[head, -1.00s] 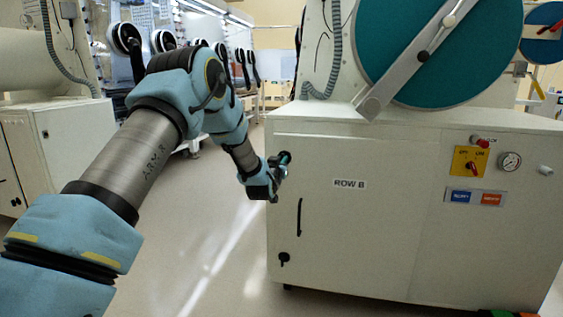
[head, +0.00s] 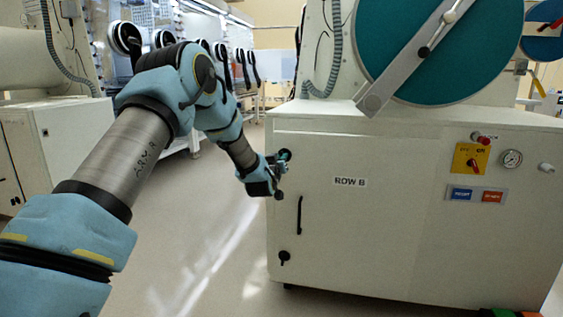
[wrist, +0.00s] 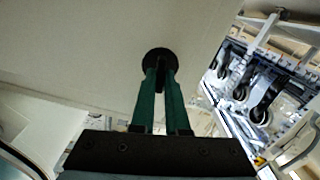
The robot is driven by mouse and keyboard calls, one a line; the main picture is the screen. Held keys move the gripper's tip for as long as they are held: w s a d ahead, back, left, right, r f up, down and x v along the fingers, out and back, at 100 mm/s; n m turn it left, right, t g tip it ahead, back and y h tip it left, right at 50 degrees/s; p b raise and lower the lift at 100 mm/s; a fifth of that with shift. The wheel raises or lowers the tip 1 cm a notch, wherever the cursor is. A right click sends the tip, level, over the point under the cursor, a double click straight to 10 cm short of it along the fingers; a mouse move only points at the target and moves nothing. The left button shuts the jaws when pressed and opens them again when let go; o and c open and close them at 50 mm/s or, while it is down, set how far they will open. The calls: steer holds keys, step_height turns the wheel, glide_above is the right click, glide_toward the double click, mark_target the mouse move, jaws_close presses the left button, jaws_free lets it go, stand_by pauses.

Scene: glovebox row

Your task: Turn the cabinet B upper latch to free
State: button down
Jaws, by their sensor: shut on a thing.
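The upper latch (head: 286,154) is a small dark round knob near the top left edge of the white cabinet marked ROW B (head: 390,235). My gripper (head: 279,161) is at this latch, with its fingers reaching the cabinet face. In the wrist view, the green fingers (wrist: 161,78) are shut on the latch's dark grip, in front of its round black base (wrist: 159,55). The fingers cover part of the latch, and its exact angle is hard to tell.
A vertical black handle (head: 299,215) and a lower latch (head: 284,257) are below on the same door. A yellow switch plate (head: 471,159) and a gauge (head: 512,158) are at the right. Open floor (head: 190,240) lies left of the cabinet.

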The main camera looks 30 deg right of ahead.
steer(key=shift+w+a+f+n+b, duration=0.15)
steer(key=shift+n+b, duration=1.3)
steer(key=shift+n, duration=2.4)
steer(key=shift+f+n+b, duration=0.1)
steer(key=shift+n+b, duration=1.3)
steer(key=shift+n, duration=2.45)
steer(key=c, duration=0.9)
jaws_free()
steer(key=p+v, duration=0.1)
steer(key=v, duration=1)
steer(key=shift+w, duration=0.1)
